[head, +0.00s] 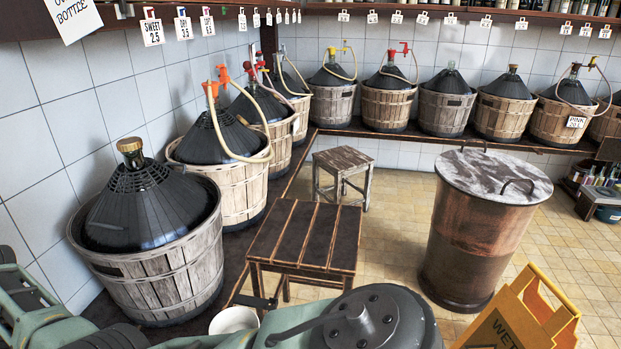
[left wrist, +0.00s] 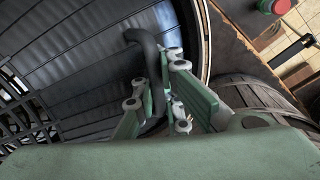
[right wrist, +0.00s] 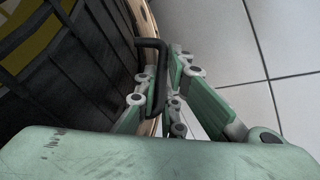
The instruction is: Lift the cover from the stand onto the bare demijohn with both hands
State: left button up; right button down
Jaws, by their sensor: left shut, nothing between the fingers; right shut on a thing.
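The black ribbed cover (head: 150,212) sits over a demijohn in the near left wooden basket (head: 160,285), with the corked neck (head: 130,150) above it. In the left wrist view the cover (left wrist: 75,55) lies inside the basket rim, and my left gripper (left wrist: 160,82) is shut and empty beside a dark handle (left wrist: 147,48). In the right wrist view my right gripper (right wrist: 158,82) is shut on a dark handle (right wrist: 152,44) beside the slatted cover (right wrist: 80,75). A low slatted stand (head: 306,235) right of the basket is bare. I cannot make out either gripper's fingers in the head view.
More covered demijohns in baskets line the left and back walls. A copper drum (head: 470,240) with a metal lid, a small stool (head: 343,165) and a yellow wet-floor sign (head: 520,320) stand on the tiled floor. A white bucket (head: 232,320) is near the front basket.

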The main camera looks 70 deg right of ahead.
pick_arm(q)
jog(key=o, duration=0.7)
jog(key=shift+a, duration=0.2)
pick_arm(e)
jog(key=shift+s+f, duration=0.25)
jog(key=shift+f, duration=0.45)
pick_arm(q)
jog(key=shift+d+f, duration=0.1)
jog(key=shift+d, duration=0.1)
pick_arm(e)
jog(key=c, duration=1.8)
grip_release()
jog(key=shift+w+d, duration=0.1)
